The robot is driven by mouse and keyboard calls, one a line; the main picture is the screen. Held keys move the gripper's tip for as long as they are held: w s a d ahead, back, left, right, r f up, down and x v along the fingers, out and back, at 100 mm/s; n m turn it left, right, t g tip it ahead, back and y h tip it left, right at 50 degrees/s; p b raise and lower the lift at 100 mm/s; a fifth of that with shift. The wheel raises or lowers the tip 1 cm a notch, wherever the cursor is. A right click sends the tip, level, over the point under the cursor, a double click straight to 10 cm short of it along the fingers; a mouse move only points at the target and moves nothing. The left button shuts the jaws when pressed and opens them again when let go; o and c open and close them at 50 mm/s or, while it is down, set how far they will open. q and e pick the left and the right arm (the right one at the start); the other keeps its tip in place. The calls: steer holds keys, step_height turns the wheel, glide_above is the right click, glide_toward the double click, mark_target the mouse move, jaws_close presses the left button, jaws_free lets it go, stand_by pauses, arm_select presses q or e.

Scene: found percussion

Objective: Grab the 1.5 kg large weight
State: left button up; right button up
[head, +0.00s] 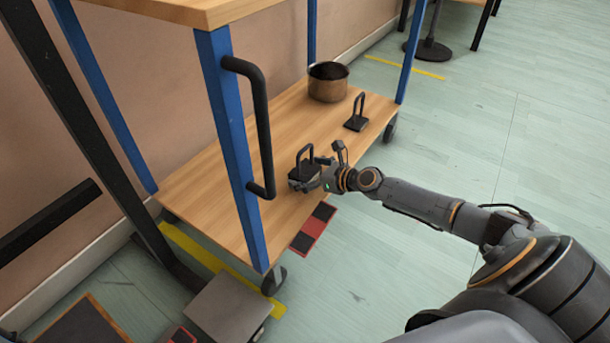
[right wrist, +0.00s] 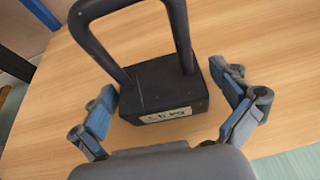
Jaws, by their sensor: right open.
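A black block weight with a tall loop handle (head: 303,171) stands on the cart's lower wooden shelf, near its front edge. In the right wrist view the weight (right wrist: 162,88) stands upright between my fingers, with a white label on its near face whose print is hard to read. My right gripper (head: 308,178) is open, with one finger on each side of the block. The left finger is very close to the block; whether it touches I cannot tell. A second, smaller-looking black weight with a handle (head: 356,122) stands farther along the shelf. My left gripper is not in view.
A metal pot (head: 328,82) stands at the shelf's far end. A blue cart post (head: 232,150) with a black handle bar (head: 262,130) rises left of the gripper. The upper shelf (head: 180,10) overhangs. Floor at right is mostly clear.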

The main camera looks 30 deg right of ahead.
steer(key=c, duration=1.6)
steer(key=shift+w+r, duration=0.2)
steer(key=shift+r, duration=0.1)
steer(key=shift+c, duration=0.8)
